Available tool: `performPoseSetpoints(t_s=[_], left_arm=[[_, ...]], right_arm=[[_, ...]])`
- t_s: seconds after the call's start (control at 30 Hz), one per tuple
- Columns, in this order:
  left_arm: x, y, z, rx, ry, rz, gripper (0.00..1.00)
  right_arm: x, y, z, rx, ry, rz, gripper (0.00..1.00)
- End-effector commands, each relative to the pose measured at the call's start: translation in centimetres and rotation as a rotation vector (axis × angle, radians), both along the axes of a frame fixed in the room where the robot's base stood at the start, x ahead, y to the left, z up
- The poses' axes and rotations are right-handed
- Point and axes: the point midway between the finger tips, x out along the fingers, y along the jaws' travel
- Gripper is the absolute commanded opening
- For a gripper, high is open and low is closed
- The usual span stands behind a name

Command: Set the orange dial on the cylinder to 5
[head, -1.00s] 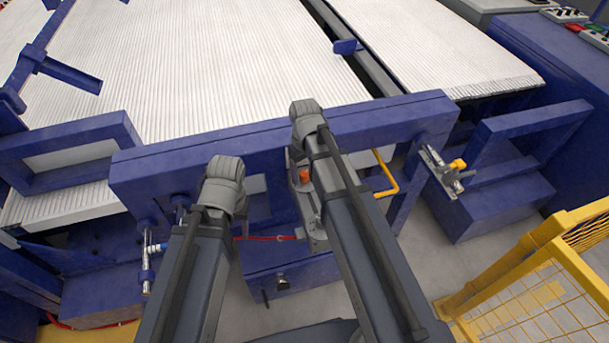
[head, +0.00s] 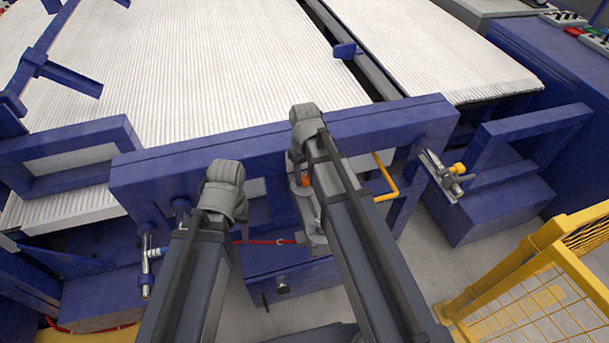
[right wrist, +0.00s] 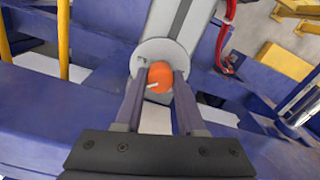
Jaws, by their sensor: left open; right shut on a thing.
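The orange dial (right wrist: 160,77) sits on the round grey end of the cylinder (right wrist: 187,28) in the right wrist view. A white mark on its face points toward the lower left. My right gripper (right wrist: 160,84) has one finger on each side of the dial and is shut on it. Numbers around the dial are too small to read. In the head view a little of the orange dial (head: 305,181) shows beside my right arm, which covers much of the cylinder. Only links of my left arm show there; its gripper is hidden.
A blue frame beam (head: 400,121) runs across behind my arms, with the white ribbed conveyor (head: 200,70) beyond. A yellow bent pipe (head: 389,180) stands right of the dial. A red line (head: 268,242) runs left of the cylinder. A yellow mesh fence (head: 530,300) is at lower right.

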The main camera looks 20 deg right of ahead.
Motion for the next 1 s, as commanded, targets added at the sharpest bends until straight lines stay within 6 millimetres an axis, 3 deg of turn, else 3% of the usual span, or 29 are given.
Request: performPoseSetpoints(t_s=[0.37,1.0], left_arm=[[0.0,0.0,-0.01,0.0,0.0,0.0,0.5],[0.0,0.0,-0.01,0.0,0.0,0.0,0.5]], right_arm=[[0.0,-0.01,-0.01,0.0,0.0,-0.146,0.0],[0.0,-0.03,-0.01,0.0,0.0,-0.685,0.0]])
